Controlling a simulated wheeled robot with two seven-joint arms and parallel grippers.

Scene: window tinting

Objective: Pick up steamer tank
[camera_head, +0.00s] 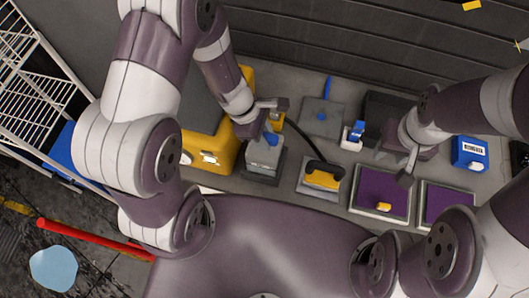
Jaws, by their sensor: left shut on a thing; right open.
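The steamer tank (264,157), a grey box with a blue part on top, is at the middle of the work surface. My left gripper (267,116) is at its top and is shut on it, around the yellow part at its upper end; the exact grip is partly hidden by the fingers. A dark hose curves from the tank to the steamer head (323,176), which has a yellow body and black handle and rests on a grey pad. My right gripper (409,168) is open and empty above a purple-lined tray.
The purple-lined trays (354,194) stand at the right, the nearer one holding a small yellow item (384,207). A yellow case (205,150) stands left of the tank. A grey plate with a blue tool (325,112), a blue-and-white bottle (353,132) and a blue box (469,152) are farther back.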

